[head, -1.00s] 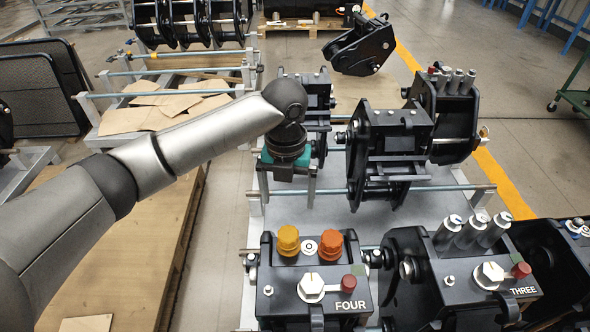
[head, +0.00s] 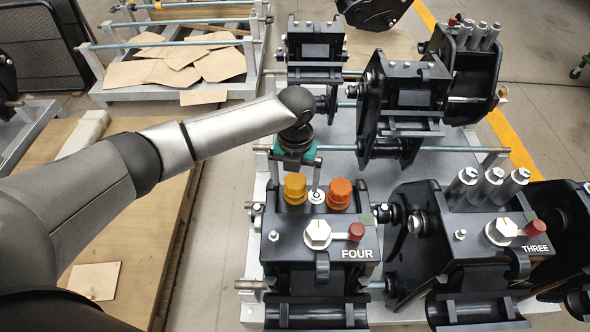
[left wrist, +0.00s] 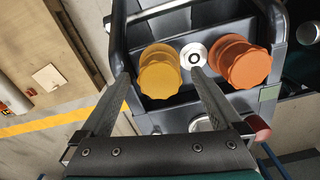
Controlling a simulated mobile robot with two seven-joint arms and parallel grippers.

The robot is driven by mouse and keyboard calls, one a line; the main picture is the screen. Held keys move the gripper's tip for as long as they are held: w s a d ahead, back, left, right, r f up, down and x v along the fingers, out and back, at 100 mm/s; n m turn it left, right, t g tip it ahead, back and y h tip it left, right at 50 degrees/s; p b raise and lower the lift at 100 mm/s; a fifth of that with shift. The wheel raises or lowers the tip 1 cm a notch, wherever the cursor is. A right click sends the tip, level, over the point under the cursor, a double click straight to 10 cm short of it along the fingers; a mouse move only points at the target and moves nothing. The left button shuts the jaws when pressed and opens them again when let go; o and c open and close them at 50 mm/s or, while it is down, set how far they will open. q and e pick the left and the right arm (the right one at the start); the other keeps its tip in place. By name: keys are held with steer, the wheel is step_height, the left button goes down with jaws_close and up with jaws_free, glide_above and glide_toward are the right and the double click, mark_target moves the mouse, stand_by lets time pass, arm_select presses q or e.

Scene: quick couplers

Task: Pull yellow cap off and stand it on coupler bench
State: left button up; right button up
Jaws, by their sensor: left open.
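The yellow cap (head: 295,189) is a ribbed knob seated on top of the dark coupler marked FOUR (head: 352,232), left of an orange cap (head: 339,194). My left gripper (head: 296,178) is above and just behind the yellow cap in the head view, pointing down. In the left wrist view, the open left gripper (left wrist: 161,76) has its fingers on either side of the yellow cap (left wrist: 159,73). Contact cannot be told. The orange cap (left wrist: 244,65) lies outside the right-hand finger. My right gripper is not in view.
A white ring fitting (head: 317,197) sits between the two caps, close to one finger. A white knob (head: 317,234) and red knob (head: 356,231) are in front. Coupler THREE (head: 490,250) stands to the right, with more couplers behind.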

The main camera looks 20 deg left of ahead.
mark_target(295, 180)
arm_select(q)
steer(key=shift+f, duration=0.5)
steer(key=c, duration=1.4)
steer(key=o, duration=0.8)
steer(key=shift+c, duration=0.2)
jaws_close()
steer(key=shift+r, duration=0.15)
steer(key=shift+r+p, duration=2.05)
steer(key=shift+p, duration=0.3)
